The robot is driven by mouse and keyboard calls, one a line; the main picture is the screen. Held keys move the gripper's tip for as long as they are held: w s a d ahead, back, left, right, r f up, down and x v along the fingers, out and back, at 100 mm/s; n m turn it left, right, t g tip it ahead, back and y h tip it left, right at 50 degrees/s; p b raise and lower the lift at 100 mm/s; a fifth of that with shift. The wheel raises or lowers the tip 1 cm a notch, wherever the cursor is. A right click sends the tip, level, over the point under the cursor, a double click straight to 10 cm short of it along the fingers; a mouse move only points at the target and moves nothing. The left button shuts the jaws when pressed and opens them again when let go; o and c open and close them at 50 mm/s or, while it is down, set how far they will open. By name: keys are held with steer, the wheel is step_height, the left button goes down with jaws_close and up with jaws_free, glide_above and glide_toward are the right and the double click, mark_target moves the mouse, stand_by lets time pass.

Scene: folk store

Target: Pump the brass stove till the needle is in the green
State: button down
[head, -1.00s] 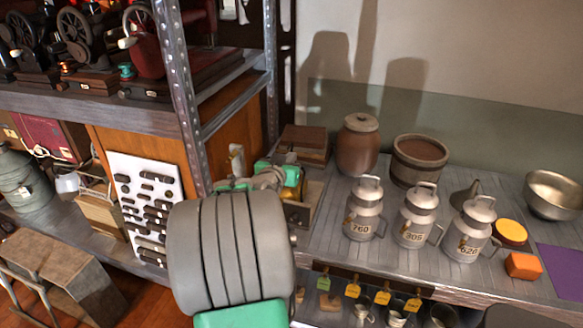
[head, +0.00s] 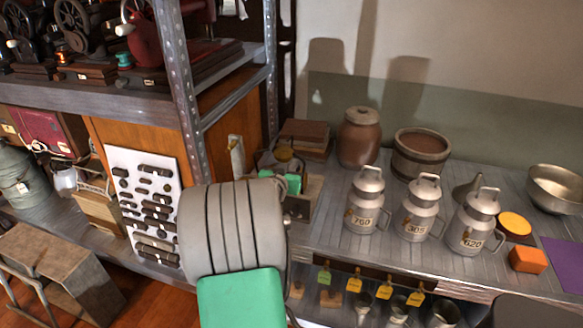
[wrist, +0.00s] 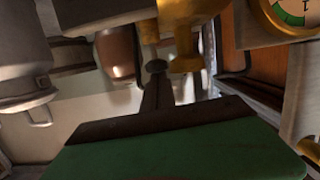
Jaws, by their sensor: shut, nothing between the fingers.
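The brass stove (head: 283,154) stands at the left end of the metal counter, mostly hidden behind my arm in the head view. In the wrist view, which appears upside down, its brass parts (wrist: 188,35) hang at top centre. A round brass-rimmed gauge (wrist: 288,18) sits at the top right corner with a green band on its pale face. The dial is cut off by the frame; a short dark mark shows, but I cannot tell where the needle points. My gripper (wrist: 157,68) is shut and empty, its tips close to the brass parts; I cannot tell if they touch.
Three numbered metal churns (head: 417,210) stand right of the stove. A brown lidded jar (head: 359,138) and a wooden tub (head: 420,155) are behind them. A shelf post (head: 183,90) and a white tool board (head: 148,205) are on the left.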

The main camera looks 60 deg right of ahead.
step_height(320, 180, down, 2)
steer(key=s+a+r+p, duration=0.1)
steer(key=a+r, duration=0.5)
steer(key=a, duration=0.3)
steer(key=shift+s+a+r, duration=0.15)
steer(key=shift+a+r, duration=0.15)
steer(key=shift+r, duration=0.1)
stand_by(0.4)
